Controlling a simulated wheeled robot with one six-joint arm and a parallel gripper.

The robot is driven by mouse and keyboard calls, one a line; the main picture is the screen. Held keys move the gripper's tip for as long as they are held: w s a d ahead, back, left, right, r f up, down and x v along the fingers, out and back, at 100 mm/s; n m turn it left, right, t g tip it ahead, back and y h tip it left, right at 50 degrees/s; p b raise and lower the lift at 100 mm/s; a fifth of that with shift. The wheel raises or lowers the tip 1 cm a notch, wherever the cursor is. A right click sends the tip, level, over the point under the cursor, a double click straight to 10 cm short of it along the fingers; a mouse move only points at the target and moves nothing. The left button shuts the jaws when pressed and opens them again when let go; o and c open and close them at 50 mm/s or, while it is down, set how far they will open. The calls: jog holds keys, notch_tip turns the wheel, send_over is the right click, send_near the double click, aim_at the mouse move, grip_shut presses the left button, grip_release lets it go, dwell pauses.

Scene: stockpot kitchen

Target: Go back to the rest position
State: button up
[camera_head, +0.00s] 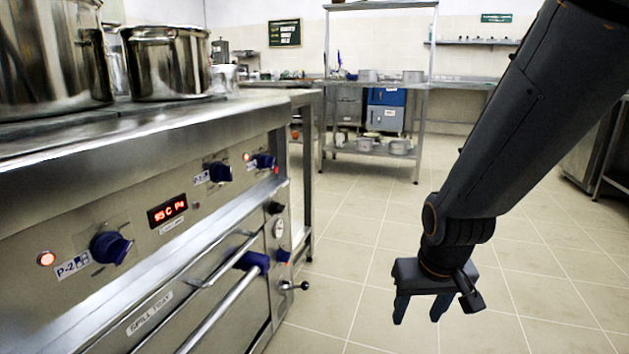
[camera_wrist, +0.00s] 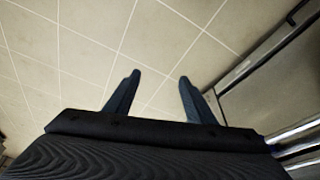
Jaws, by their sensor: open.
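My gripper (camera_head: 420,312) hangs at the lower end of my arm in the head view, fingers pointing down over the tiled floor. It is to the right of the stove and apart from it. In the wrist view my gripper (camera_wrist: 157,82) shows its two fingers spread with nothing between them. Bare floor tiles lie beyond the fingertips.
A steel stove (camera_head: 130,185) with blue knobs and a protruding oven handle (camera_head: 222,310) fills the left. Large pots (camera_head: 165,62) stand on it. A steel shelf rack (camera_head: 375,85) stands at the back. The tiled floor (camera_head: 350,260) between is clear.

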jog(key=s+a+r+n+g+y, duration=0.1)
jog(key=s+a+r+n+g, duration=0.2)
jog(key=s+a, duration=0.75)
jog(key=s+a+r+n+y, duration=0.1)
jog(key=s+a+r+n, duration=0.2)
jog(key=s+a+r, duration=0.5)
jog(key=d+r+m+p, duration=0.2)
jog(key=d+r+p, duration=0.4)
jog(key=r+p, duration=0.3)
jog(key=d+r+m+h+p, duration=0.1)
jog(key=d+r+p, duration=0.5)
jog(key=p, duration=1)
jog(key=d+r+m+p, duration=0.3)
jog(key=d+r+p, duration=0.3)
jog(key=r+p, duration=0.5)
jog(key=shift+s+r+h+p, duration=0.35)
jog(key=shift+s+h+p, duration=0.1)
jog(key=shift+p, duration=0.75)
